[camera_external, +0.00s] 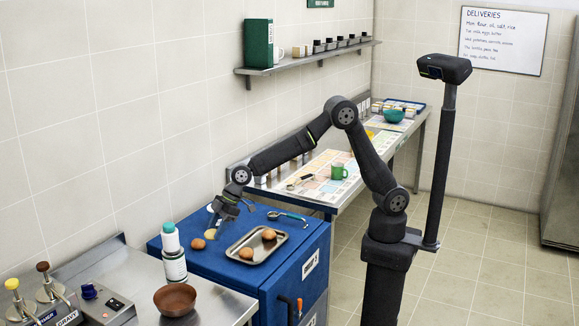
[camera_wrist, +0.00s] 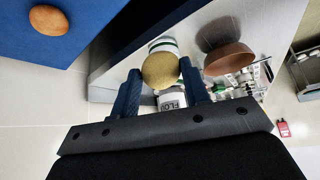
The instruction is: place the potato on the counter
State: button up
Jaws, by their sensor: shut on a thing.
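My gripper (camera_wrist: 162,92) is shut on a yellowish round potato (camera_wrist: 160,70), held between the two blue fingers. In the external view my gripper (camera_external: 214,222) points down over the back left part of the blue chest's top, and the potato (camera_external: 210,233) shows pale at its tips. It appears held above the surface, though the exact gap cannot be told. The steel counter (camera_external: 215,300) is at the front left, beside the chest. It also shows in the wrist view (camera_wrist: 255,25), beyond the fingers.
On the blue chest (camera_external: 225,268) lie a brown egg-shaped thing (camera_external: 197,244), a metal tray (camera_external: 262,257) holding two more, and a ladle (camera_external: 287,215). A white-green bottle (camera_external: 173,255), a brown bowl (camera_external: 175,300) and pump dispensers (camera_external: 48,290) stand at the steel counter.

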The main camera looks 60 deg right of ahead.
jog(key=s+a+n, duration=0.2)
jog(key=s+a, duration=0.3)
jog(key=s, duration=0.3)
send_over(222, 302)
jog(key=d, duration=0.2)
jog(key=shift+g, duration=0.4)
jog(key=f, duration=0.7)
jog(key=shift+s, duration=0.35)
jog(key=shift+f, duration=2.05)
jog(key=shift+f, duration=0.15)
jog(key=o, duration=1)
